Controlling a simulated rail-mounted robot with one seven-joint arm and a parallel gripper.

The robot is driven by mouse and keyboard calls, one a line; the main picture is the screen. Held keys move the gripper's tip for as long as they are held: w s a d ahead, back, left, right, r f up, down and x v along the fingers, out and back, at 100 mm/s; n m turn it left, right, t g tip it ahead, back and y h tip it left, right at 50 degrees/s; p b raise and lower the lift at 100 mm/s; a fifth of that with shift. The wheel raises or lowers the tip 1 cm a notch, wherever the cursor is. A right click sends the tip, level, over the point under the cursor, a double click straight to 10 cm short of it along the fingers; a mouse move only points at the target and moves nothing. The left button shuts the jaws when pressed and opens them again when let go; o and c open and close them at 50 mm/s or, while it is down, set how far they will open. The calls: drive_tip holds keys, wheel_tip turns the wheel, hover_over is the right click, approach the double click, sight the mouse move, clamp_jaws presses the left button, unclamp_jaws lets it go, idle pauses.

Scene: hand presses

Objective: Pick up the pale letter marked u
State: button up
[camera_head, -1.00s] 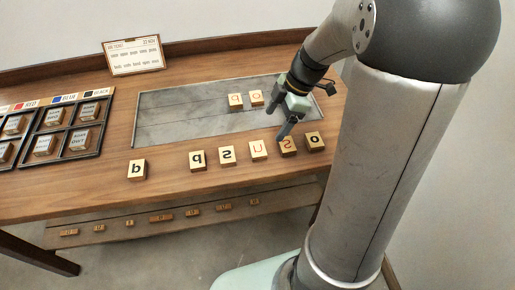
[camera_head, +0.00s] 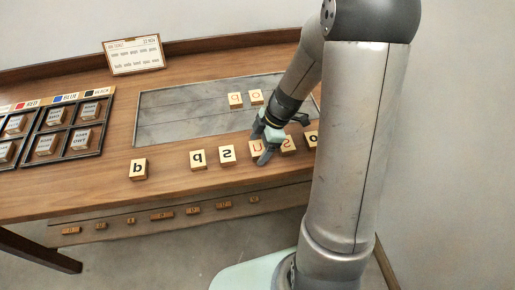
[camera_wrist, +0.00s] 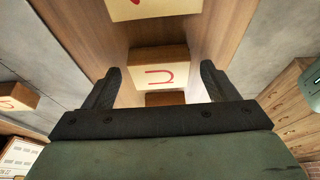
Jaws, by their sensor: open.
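The pale block marked with a red u (camera_head: 254,146) stands in the front row on the table, partly hidden by my gripper (camera_head: 262,146) in the head view. In the wrist view the u block (camera_wrist: 160,76) lies between my two open fingers (camera_wrist: 160,70), with gaps showing on both sides. I cannot tell how far the fingertips reach down beside it.
Further left are two more letter blocks (camera_head: 198,159) (camera_head: 138,169). Two blocks (camera_head: 246,98) lie on the grey recessed plate (camera_head: 180,120) behind. Compartment trays (camera_head: 75,130) stand at far left.

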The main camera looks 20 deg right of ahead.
drive_tip(key=c, duration=1.1)
drive_tip(key=shift+o, duration=0.2)
drive_tip(key=shift+r, duration=0.15)
